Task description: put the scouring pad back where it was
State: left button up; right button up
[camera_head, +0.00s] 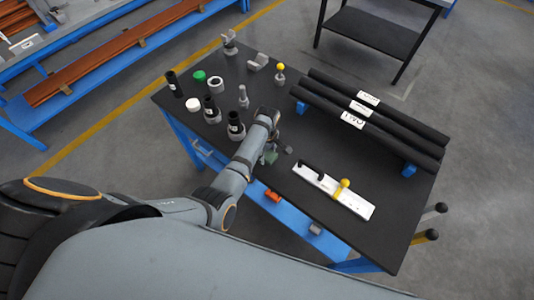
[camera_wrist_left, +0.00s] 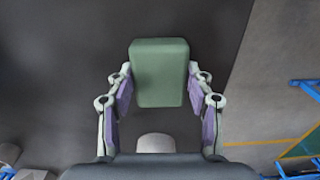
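The scouring pad (camera_wrist_left: 160,72) is a green, rounded block. In the left wrist view it sits between the two fingertips of my left gripper (camera_wrist_left: 159,76), which touch its sides. In the head view the pad (camera_head: 269,157) shows as a small green patch under my left gripper (camera_head: 277,152), near the table's front edge. The wrist view has dark tabletop behind the pad, but I cannot tell the gap between them. My right gripper is in neither view.
The black table (camera_head: 317,212) carries several small fittings and black bottles at the back left. Three black pipes (camera_head: 390,123) lie at the right. A white bar with a yellow knob (camera_head: 343,187) lies near the front. Bare tabletop lies between pipes and bar.

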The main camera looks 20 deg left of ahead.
aim_at(267, 154)
pick_arm(q)
jog(key=o, duration=0.3)
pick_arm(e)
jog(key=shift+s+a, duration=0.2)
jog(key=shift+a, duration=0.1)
pick_arm(q)
jog(key=shift+o, duration=0.2)
notch_tip(267, 154, up, 8)
jog(key=p, duration=0.8)
jog(key=shift+f, duration=0.1)
notch_tip(267, 154, up, 4)
jog(key=shift+r+b, duration=0.25)
jog(key=shift+b, duration=0.1)
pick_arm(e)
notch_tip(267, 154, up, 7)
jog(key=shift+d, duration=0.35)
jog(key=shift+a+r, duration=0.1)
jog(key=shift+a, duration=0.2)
